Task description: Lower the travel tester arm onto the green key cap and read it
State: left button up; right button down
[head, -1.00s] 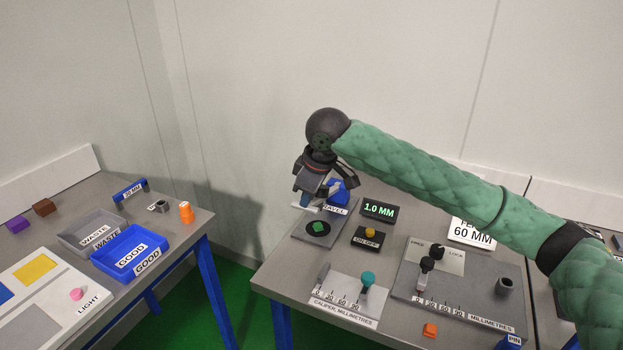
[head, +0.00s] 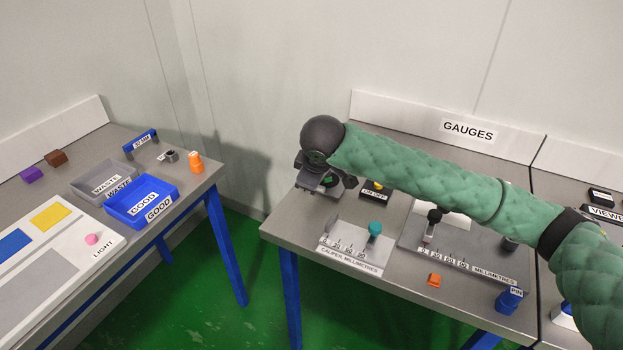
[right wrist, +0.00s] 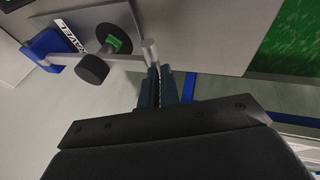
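In the right wrist view the travel tester's pale arm (right wrist: 133,62) runs from its blue pivot block (right wrist: 42,47) across the grey tester plate (right wrist: 180,22) to an upright pale handle (right wrist: 150,50). My right gripper (right wrist: 160,72) has its fingertips closed around this handle. A dark round plunger (right wrist: 92,69) on the tester arm stands over the green key cap (right wrist: 123,43) and partly covers it. I cannot tell whether they touch. In the head view my right gripper (head: 323,182) hides most of the tester and its display. My left gripper is not in view.
A left table carries a blue GOOD tray (head: 142,205) and a grey WASTE tray (head: 102,180).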

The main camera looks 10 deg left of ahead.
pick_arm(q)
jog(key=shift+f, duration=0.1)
pick_arm(e)
jog(key=shift+s+f, duration=0.15)
jog(key=shift+f, duration=0.15)
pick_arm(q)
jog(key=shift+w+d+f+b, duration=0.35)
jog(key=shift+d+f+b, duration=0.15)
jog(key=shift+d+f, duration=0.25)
pick_arm(e)
jog(key=v, duration=0.8)
jog(key=shift+r, duration=0.2)
